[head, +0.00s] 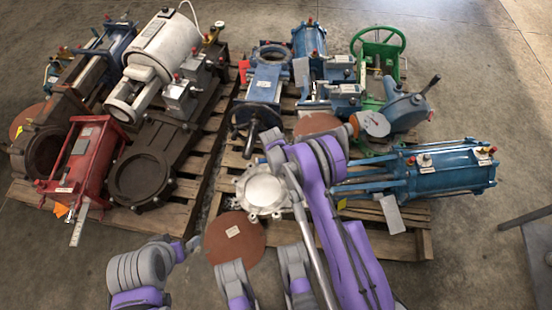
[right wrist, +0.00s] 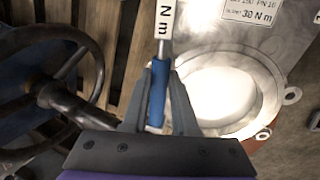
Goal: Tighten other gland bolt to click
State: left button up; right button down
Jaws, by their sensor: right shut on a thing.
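In the right wrist view, my right gripper (right wrist: 159,72) is shut on the blue handle of a torque wrench (right wrist: 157,100). A white label on the wrench reads "N m". The wrench points up the picture, and its working end is out of frame. Beyond it is a pale metal valve with a round bore (right wrist: 272,98) and a plate marked "30 N m" (right wrist: 250,10). That valve (head: 262,190) is partly behind my right arm in the head view. I cannot make out the gland bolts. Grey and purple links of mine show at the bottom; no left fingertips are clear.
A dark handwheel (right wrist: 65,90) is close on the left in the right wrist view. Blue valves (head: 440,168), a green handwheel (head: 378,40) and a red actuator (head: 88,165) crowd the wooden pallets (head: 415,240).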

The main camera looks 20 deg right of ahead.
jog(key=shift+w+d+m, duration=0.15)
jog(key=shift+w+m, duration=0.35)
jog(key=shift+w, duration=0.2)
jog(key=shift+w, duration=0.15)
dwell(0.3)
jog(key=shift+w+d+m, duration=0.25)
jog(key=shift+w+m, duration=0.3)
jog(key=shift+m, duration=0.05)
jog(key=shift+w, duration=0.15)
jog(key=shift+w+d+m+h, duration=0.3)
jog(key=shift+w+m, duration=0.25)
jog(key=shift+m, duration=0.05)
dwell(0.4)
jog(key=shift+w+d, duration=0.1)
jog(key=shift+w, duration=0.1)
jog(key=shift+w+d+m, duration=0.3)
jog(key=shift+w+m, duration=0.2)
jog(key=shift+m, duration=0.1)
